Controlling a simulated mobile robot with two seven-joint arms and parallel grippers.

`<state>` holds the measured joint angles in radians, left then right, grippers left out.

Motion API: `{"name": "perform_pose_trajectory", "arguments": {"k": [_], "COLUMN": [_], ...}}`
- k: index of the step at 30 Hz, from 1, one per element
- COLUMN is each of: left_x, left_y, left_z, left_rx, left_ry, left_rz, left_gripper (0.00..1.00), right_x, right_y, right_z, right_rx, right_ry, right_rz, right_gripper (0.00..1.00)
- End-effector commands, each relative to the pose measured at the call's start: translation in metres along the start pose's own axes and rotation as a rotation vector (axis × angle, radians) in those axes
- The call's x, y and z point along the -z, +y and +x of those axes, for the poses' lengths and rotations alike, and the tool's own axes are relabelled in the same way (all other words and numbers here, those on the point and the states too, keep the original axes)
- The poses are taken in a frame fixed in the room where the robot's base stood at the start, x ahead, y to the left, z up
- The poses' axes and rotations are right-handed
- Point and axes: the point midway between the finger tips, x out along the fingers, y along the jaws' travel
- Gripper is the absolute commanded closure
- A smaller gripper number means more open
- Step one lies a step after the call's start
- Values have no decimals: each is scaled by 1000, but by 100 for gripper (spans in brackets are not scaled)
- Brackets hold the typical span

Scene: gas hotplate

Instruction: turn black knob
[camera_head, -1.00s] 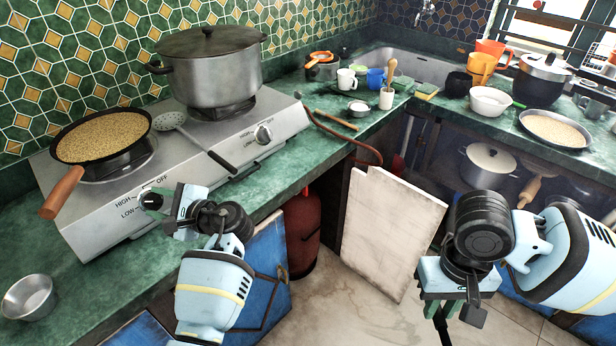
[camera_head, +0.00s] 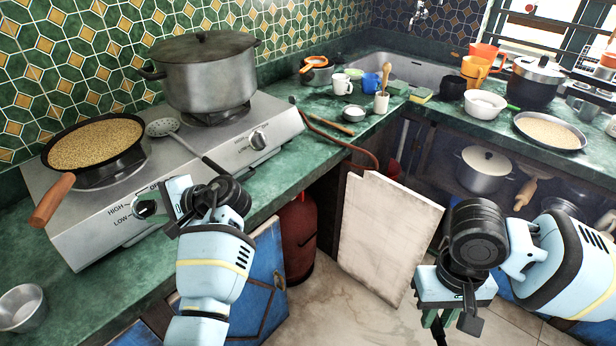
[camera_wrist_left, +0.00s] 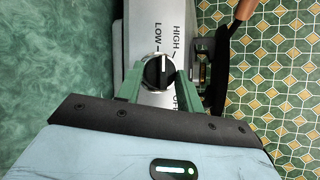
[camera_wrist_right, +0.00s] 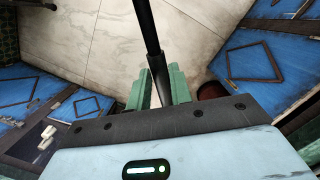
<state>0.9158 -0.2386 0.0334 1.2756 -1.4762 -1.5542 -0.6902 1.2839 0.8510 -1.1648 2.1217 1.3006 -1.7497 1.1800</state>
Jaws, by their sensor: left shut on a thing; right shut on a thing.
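The black knob (camera_head: 145,207) is on the front panel of the gas hotplate (camera_head: 85,238), at the left burner, beside the HIGH and LOW marks. In the left wrist view, the knob (camera_wrist_left: 156,72) has a white pointer line directed up the picture, between LOW and HIGH. My left gripper (camera_wrist_left: 158,85) is shut on the knob, with one green finger on each side. In the head view, its wrist hides part of the panel right of the knob. My right gripper (camera_wrist_right: 158,90) is shut on a thin black rod (camera_wrist_right: 146,25), away from the hotplate, near the cupboards.
A pan of grain (camera_head: 97,145) with a wooden handle (camera_head: 52,200) sits on the left burner. A lidded pot (camera_head: 208,80) stands on the other burner, with a slotted spoon (camera_head: 163,127) between them. A second knob (camera_head: 258,140) is further right. A metal bowl (camera_head: 21,307) stands at lower left.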

Motion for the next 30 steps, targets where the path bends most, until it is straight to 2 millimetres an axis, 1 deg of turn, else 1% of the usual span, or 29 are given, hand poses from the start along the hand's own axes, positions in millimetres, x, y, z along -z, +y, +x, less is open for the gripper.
{"name": "perform_pose_trajectory", "arguments": {"k": [10, 11, 15, 16, 25, 30], "left_x": [0, 0, 0, 0, 0, -2], "left_y": [-1, -1, -1, -1, -1, -3], "left_z": [0, 0, 0, 0, 0, 2], "left_rx": [-1, -1, -1, -1, -1, -1], "left_ry": [1, 1, 1, 1, 0, 0], "left_rz": [-7, -7, -6, -6, -4, -4], "left_gripper": [86, 62, 44, 42, 42, 42], "right_x": [0, 0, 0, 0, 0, 0], "right_y": [0, 0, 0, 0, 0, 0], "right_z": [0, 0, 0, 0, -1, -4], "right_rx": [0, 0, 0, 0, 0, 0], "right_ry": [0, 0, 0, 0, 1, 6], "right_rz": [0, 0, 0, 0, 0, 0], "right_gripper": [100, 100, 100, 100, 100, 100]}}
